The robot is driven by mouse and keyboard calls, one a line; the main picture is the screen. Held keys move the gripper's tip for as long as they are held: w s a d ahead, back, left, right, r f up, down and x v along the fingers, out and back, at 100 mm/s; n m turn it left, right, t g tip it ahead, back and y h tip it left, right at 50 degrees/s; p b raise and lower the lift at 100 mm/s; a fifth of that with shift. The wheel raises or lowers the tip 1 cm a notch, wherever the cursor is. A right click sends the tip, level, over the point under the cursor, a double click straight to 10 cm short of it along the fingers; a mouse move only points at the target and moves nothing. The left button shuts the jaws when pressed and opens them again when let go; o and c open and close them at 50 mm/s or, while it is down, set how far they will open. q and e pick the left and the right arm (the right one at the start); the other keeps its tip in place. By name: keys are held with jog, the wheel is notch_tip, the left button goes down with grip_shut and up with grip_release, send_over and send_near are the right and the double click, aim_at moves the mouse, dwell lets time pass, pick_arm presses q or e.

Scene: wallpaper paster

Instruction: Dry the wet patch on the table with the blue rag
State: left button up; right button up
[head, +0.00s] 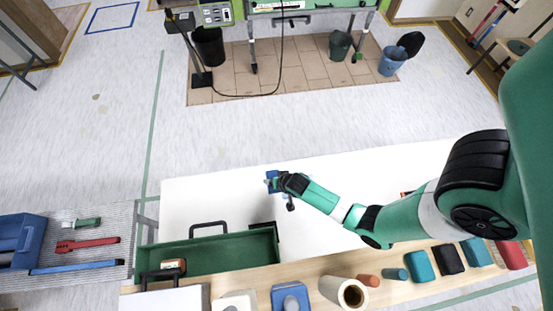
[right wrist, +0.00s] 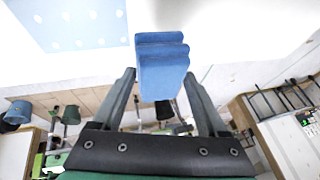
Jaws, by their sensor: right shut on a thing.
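The blue rag (head: 271,176) is a small folded block above the white table top (head: 210,200). My right gripper (head: 277,181) is shut on it. In the right wrist view the rag (right wrist: 161,66) shows stacked folds between the two fingers. A light blue patch with paler spots (right wrist: 75,22) lies at the upper left of that view, apart from the rag; it may be the wet patch. I cannot make out a wet patch in the head view. Whether the rag touches the table is unclear. My left gripper is not in view.
A green toolbox (head: 205,257) stands at the front left of the table. Along the front edge are a paper roll (head: 345,291), a blue block (head: 290,297) and several coloured blocks. A grey mat (head: 90,245) with tools lies at left. The table's left middle is clear.

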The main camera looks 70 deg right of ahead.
notch_tip(320, 180, down, 6)
jog(key=b, duration=0.6)
jog(key=shift+f, duration=0.25)
jog(key=shift+a, duration=0.1)
